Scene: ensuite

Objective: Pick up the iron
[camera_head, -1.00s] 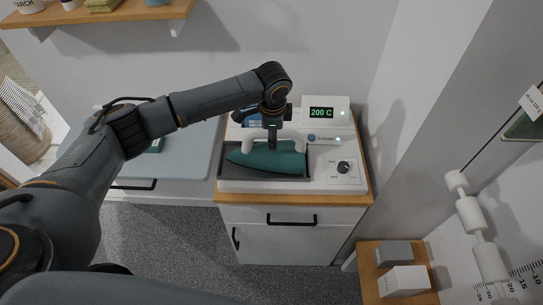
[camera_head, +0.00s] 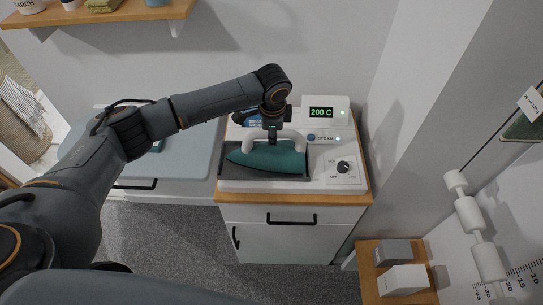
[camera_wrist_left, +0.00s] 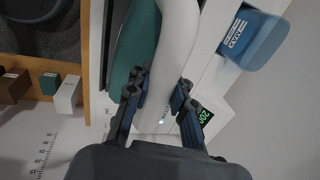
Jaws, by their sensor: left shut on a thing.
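The iron (camera_head: 270,157) has a teal body and a white handle and sits in the dark tray (camera_head: 303,178) of the white steam station (camera_head: 345,152). My left gripper (camera_head: 272,138) comes down from above onto the handle. In the left wrist view its fingers (camera_wrist_left: 160,105) are on either side of the white handle (camera_wrist_left: 176,50), shut on it. The teal body (camera_wrist_left: 135,45) shows beside it. The iron appears to rest in the tray; any small gap underneath cannot be seen. My right gripper is not in view.
The station's display (camera_head: 321,113) reads 200 C, with a dial (camera_head: 343,167) at its right front. An ironing surface (camera_head: 190,165) lies to the left. A low wooden shelf (camera_head: 369,283) with boxes is at lower right.

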